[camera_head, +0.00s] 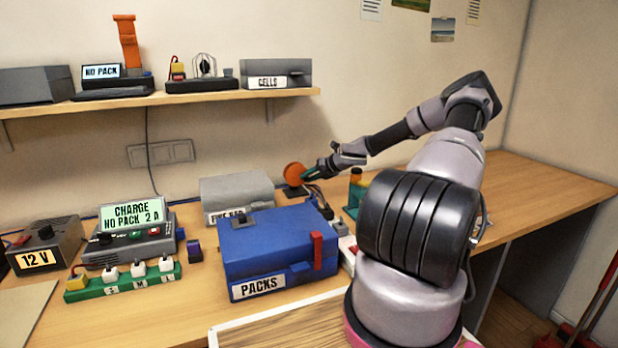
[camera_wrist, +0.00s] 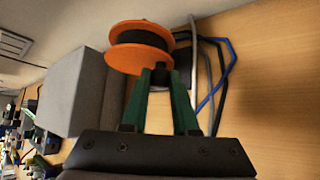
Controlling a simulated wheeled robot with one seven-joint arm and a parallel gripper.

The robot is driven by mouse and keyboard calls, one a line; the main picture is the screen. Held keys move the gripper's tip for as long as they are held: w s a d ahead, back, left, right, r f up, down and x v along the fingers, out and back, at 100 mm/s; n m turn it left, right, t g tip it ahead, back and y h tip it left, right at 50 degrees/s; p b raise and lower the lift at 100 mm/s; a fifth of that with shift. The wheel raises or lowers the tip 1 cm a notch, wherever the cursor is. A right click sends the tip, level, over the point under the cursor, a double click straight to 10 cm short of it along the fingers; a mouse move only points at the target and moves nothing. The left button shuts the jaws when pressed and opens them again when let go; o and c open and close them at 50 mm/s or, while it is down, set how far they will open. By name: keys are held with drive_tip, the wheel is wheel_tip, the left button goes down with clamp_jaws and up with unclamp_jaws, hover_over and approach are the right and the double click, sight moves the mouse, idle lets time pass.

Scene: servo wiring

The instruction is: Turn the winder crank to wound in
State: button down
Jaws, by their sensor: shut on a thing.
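The winder (camera_head: 294,177) with its orange disc stands on the desk at the back, right of the grey box. In the wrist view its orange spool (camera_wrist: 140,62) has a dark core between two orange flanges. My gripper (camera_head: 308,174) reaches it from the right. In the wrist view my gripper (camera_wrist: 162,76) has its green fingers closed together on a small dark part beside the spool, which looks like the crank's knob. The crank's arm is mostly hidden behind the fingers, so I cannot tell its angle.
A grey box (camera_head: 237,190) stands left of the winder, and a blue PACKS box (camera_head: 262,248) is in front. Blue and grey cables (camera_wrist: 222,70) lie on the desk beside the winder. The desk at the far right (camera_head: 545,185) is clear.

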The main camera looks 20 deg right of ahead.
drive_tip(key=shift+s+f, duration=0.1)
idle(0.3)
drive_tip(key=c, duration=0.7)
unclamp_jaws()
wheel_tip(320, 180, up, 10)
